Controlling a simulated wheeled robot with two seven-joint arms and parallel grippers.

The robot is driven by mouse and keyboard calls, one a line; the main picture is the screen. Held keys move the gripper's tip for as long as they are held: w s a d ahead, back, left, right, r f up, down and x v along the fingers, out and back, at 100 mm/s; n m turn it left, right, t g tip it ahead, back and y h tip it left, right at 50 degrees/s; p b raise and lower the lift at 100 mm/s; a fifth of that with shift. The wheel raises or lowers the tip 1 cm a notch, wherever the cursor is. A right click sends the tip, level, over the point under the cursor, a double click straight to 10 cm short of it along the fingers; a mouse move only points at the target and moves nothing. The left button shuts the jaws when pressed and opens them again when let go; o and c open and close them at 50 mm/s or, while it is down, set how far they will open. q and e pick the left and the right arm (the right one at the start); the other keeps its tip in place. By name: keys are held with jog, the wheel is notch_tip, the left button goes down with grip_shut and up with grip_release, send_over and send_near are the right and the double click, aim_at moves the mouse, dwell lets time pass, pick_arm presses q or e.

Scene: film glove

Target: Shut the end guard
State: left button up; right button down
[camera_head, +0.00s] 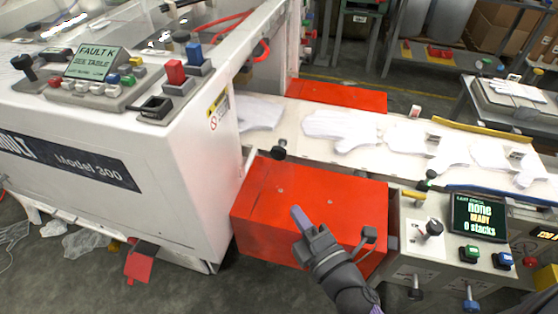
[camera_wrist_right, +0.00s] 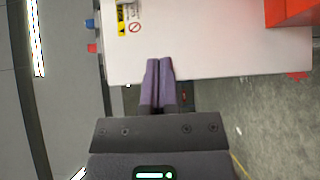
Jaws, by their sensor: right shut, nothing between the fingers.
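A large red guard box (camera_head: 310,200) juts out at the near side of the conveyor, against the white machine. It has a dark knob at its upper left corner and a black handle (camera_head: 369,235) near its right end. I cannot tell whether this is the end guard or how far it is closed. My right gripper (camera_head: 298,216) is in front of the box in the head view, its fingers together and empty. In the right wrist view the shut fingers (camera_wrist_right: 160,85) point at the white machine panel (camera_wrist_right: 210,50); a red part (camera_wrist_right: 292,12) shows upper right. My left gripper is not in view.
The white machine (camera_head: 190,150) stands at left with a fault display (camera_head: 89,63). White glove shapes lie on the conveyor (camera_head: 285,115). A second red box (camera_head: 335,95) is on its far side.

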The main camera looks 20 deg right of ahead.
send_near(273, 154)
jog(key=w+a, duration=0.3)
jog(key=w+d, duration=0.1)
jog(key=w, duration=0.2)
jog(key=shift+w+d, duration=0.15)
jog(key=shift+d, duration=0.25)
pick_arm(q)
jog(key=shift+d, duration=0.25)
